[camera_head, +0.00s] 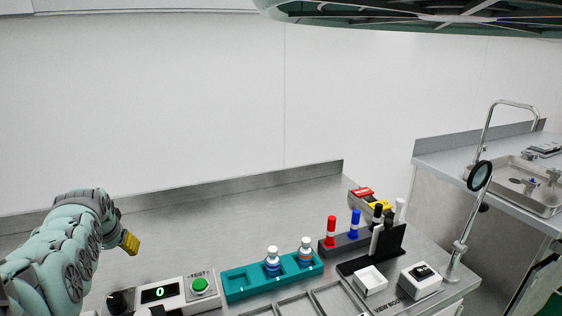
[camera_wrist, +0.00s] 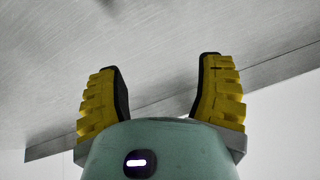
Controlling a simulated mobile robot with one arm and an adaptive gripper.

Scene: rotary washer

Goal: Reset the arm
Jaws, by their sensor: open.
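My gripper (camera_wrist: 157,92) shows in the wrist view with its two yellow, ridged fingers wide apart and nothing between them. Bare grey metal fills the view beyond the fingertips. In the head view my arm comes in at the left, and part of my yellow gripper (camera_head: 130,243) shows at its end, above the left part of the metal counter (camera_head: 190,235). It is apart from the objects on the counter.
A control box (camera_head: 172,292) with a green button and a display reading 0 stands near my arm. A teal rack (camera_head: 240,283) holds two bottles. The counter's back left is clear.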

